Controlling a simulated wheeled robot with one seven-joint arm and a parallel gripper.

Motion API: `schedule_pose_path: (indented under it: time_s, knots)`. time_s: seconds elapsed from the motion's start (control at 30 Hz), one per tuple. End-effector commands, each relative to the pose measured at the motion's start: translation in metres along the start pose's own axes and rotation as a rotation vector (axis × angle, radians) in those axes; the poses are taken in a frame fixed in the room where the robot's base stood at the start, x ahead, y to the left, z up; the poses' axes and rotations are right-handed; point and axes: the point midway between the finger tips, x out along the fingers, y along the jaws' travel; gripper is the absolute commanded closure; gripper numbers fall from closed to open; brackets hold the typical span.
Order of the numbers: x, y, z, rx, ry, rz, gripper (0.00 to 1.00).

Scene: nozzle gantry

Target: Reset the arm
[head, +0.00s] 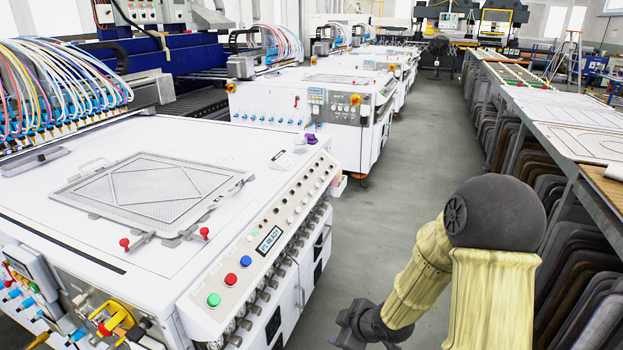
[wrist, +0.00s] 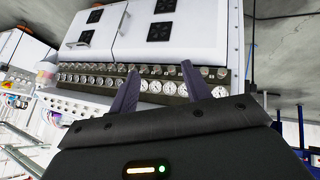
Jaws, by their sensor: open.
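My arm shows at the lower right in the head view, folded with a dark round joint and yellow-cream links. My gripper (head: 358,322) hangs low beside the front white machine, over the grey floor. In the wrist view my gripper (wrist: 158,88) has its two dark fingers apart, with nothing between them. Beyond the fingers are the machine's gauges and knobs, and they appear apart from the fingers. In the head view the fingertips are small and partly cut off by the frame's lower area.
The white machine (head: 90,240) stands at left with a framed mesh plate (head: 150,185) and a button panel (head: 262,250). More white machines (head: 310,105) stand behind. A long rack (head: 560,130) with dark mats below runs along the right. The grey aisle (head: 415,160) between is clear.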

Motion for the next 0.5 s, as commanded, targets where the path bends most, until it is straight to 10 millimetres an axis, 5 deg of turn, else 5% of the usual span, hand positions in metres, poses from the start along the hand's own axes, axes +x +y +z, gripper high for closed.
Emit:
schedule_pose_path:
  time_s: [0.23,0.5]
  knots:
    - [-0.061,0.003,0.029,0.340,-0.269,0.089,0.52]
    - [-0.128,-0.024,0.045,0.785,-0.446,0.162,0.52]
